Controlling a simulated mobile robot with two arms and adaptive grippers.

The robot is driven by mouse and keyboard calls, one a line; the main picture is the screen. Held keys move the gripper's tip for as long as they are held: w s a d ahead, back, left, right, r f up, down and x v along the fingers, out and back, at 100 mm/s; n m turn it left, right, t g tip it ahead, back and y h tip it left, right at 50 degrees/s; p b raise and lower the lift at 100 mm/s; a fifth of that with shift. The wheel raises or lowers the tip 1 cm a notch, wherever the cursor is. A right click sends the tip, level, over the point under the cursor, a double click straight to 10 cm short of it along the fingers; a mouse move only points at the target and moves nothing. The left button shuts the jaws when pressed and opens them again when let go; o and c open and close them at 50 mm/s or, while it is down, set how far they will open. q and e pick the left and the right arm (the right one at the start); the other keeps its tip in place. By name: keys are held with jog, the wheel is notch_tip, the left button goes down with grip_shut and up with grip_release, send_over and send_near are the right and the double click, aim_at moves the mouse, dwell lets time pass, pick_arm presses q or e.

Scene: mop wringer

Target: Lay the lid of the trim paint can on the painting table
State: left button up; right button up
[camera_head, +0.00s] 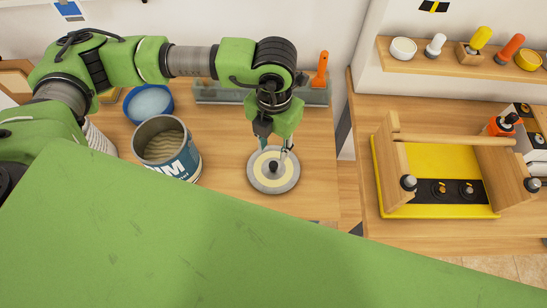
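The trim paint can (168,150) stands uncovered on the left of the painting table (224,186), with cream-coloured contents and part of the word TRIM on its blue label. The lid (273,182), a round grey disc with a pale yellow ring and a small middle, is at the table's right part, to the right of the can. It looks flat and seems to rest on the tabletop. My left gripper (274,155) points down over the lid, its two fingers apart on either side of the lid's middle. Contact is too small to tell. My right gripper is not in view.
A blue-rimmed bowl (148,103) stands behind the can. A grey tray (215,92) and an orange-handled tool (320,70) are at the back wall. A second table at right holds a wooden frame on a yellow base (440,165). A large green surface fills the foreground.

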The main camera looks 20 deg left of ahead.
pick_arm(q)
notch_tip(320, 180, up, 4)
jog(key=shift+f+b, duration=0.2)
jog(key=shift+b, duration=0.15)
dwell(0.4)
